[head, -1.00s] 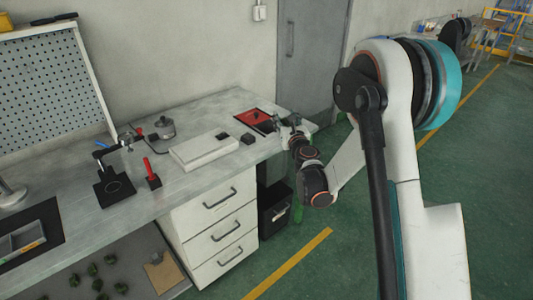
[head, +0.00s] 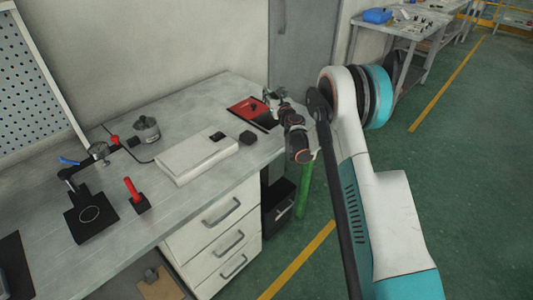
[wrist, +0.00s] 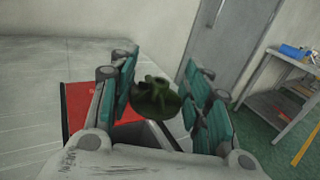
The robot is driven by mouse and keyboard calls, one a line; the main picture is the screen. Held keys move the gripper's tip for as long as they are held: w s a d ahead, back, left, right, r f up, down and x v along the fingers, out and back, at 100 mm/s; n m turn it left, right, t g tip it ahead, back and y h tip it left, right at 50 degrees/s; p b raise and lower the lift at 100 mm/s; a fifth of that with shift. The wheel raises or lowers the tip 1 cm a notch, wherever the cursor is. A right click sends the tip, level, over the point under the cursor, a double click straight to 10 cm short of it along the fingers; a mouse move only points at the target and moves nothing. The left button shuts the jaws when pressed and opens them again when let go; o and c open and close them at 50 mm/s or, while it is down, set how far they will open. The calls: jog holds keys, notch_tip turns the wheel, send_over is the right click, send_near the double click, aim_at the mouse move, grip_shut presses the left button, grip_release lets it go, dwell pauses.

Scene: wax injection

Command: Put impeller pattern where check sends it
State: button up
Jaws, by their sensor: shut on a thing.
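My gripper (wrist: 160,88) is shut on the dark green impeller pattern (wrist: 157,98), which sits between the two teal finger pads in the wrist view. In the head view my gripper (head: 274,98) is small, at the bench's far right corner, beside and above the red tray (head: 238,108). The pattern is too small to make out clearly there. The red tray (wrist: 77,108) shows below and behind the pattern in the wrist view, with a black area in it. I cannot tell the gap between pattern and tray.
Further left are a metal pot (head: 147,130), a red-handled tool (head: 133,189) and a black stand (head: 91,215) with a ring mark. A wall and grey door (head: 305,50) stand behind.

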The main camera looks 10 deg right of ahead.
notch_tip(320, 180, down, 6)
jog(key=shift+s+r+b, duration=0.1)
jog(key=shift+r+b, duration=0.05)
jog(key=shift+b, duration=1.05)
jog(key=o, duration=1)
jog(key=shift+o, duration=0.2)
jog(key=s, duration=0.8)
jog(key=s+d, duration=0.1)
jog(key=s, duration=0.3)
jog(key=shift+d, duration=0.1)
